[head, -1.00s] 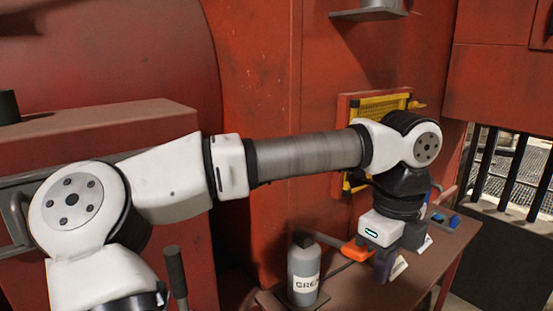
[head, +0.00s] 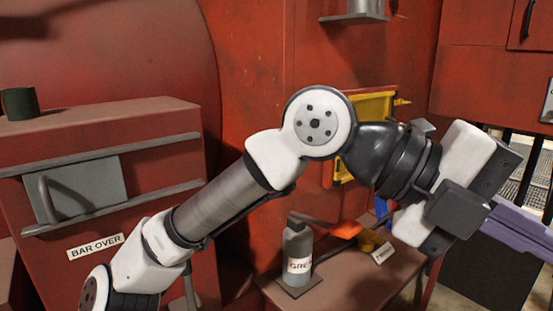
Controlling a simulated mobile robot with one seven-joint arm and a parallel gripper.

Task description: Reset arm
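My gripper (head: 525,232) is at the right in the head view, held in the air in front of the table's right part. It points right and slightly down. A purple-grey finger runs out past its dark and white body toward the right edge. The fingers overlap from this side, so I cannot tell whether they are open or shut. No held object shows. My arm rises from the lower left to a bent joint at the centre, then slopes down to the gripper.
A red-brown table (head: 345,285) holds a grey grease bottle (head: 297,250), an orange-handled tool (head: 343,230) and a small label card (head: 382,253). A yellow panel (head: 372,106) is on the red wall behind. A red cabinet (head: 150,120) with a "BAR OVER" label stands left; black bars are at far right.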

